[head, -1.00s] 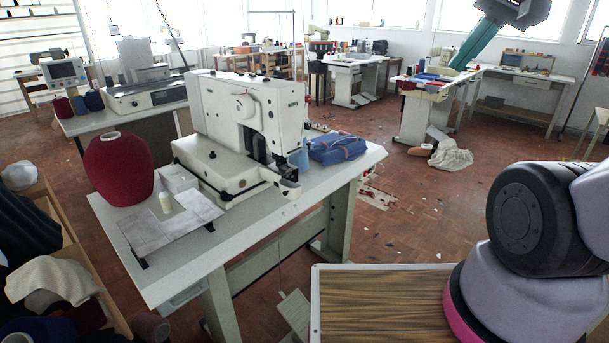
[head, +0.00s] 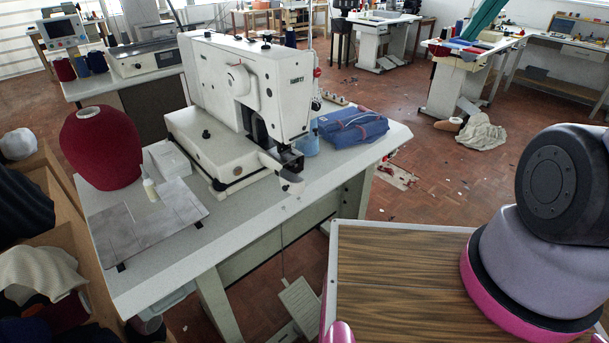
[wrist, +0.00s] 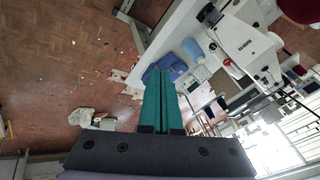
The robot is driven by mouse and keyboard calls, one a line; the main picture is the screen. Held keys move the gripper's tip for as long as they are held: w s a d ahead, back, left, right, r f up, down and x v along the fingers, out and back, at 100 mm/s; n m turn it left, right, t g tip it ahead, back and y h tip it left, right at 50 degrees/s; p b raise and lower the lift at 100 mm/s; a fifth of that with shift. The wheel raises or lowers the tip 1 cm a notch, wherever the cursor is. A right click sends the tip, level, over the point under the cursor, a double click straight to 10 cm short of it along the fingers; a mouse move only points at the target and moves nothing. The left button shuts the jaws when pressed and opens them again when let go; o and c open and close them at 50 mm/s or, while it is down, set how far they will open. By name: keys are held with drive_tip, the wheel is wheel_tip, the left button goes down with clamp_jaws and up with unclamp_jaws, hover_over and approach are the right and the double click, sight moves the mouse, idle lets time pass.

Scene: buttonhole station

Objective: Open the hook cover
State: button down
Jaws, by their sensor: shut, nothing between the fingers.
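The white buttonhole machine (head: 222,85) stands on the grey table (head: 250,225). My gripper's teal fingers (head: 487,14) show at the top right of the head view, cut by the edge, apart from the machine. In the wrist view my gripper (wrist: 164,74) is shut and empty. The machine (wrist: 243,42) shows at upper right there, tilted, beyond the fingers.
A red thread cone (head: 100,150), a small bottle (head: 150,190) and a grey plate (head: 125,232) are on the table's left. A folded blue garment (head: 353,128) lies right of the machine. A wooden-topped surface (head: 400,270) is at front right. Floor shows between it and the table.

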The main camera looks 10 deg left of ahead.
drive_tip(key=w+a+f+n+g+y, duration=0.25)
drive_tip(key=w+a+f+g, duration=0.2)
drive_tip(key=f, duration=0.45)
drive_tip(key=w+a+f+n+g+y, duration=0.25)
drive_tip(key=w+a+f, duration=0.3)
drive_tip(key=f, duration=0.35)
drive_tip(key=y, duration=1)
approach(286, 182)
drive_tip(key=w+a, duration=0.3)
drive_tip(key=w, duration=0.1)
drive_tip(key=s+a, duration=0.2)
drive_tip(key=shift+s+a+f+g, duration=0.2)
drive_tip(key=shift+s+f+g, duration=0.1)
drive_tip(key=shift+g, duration=0.1)
drive_tip(key=shift+s+a+m, duration=0.3)
drive_tip(key=shift+s, duration=0.15)
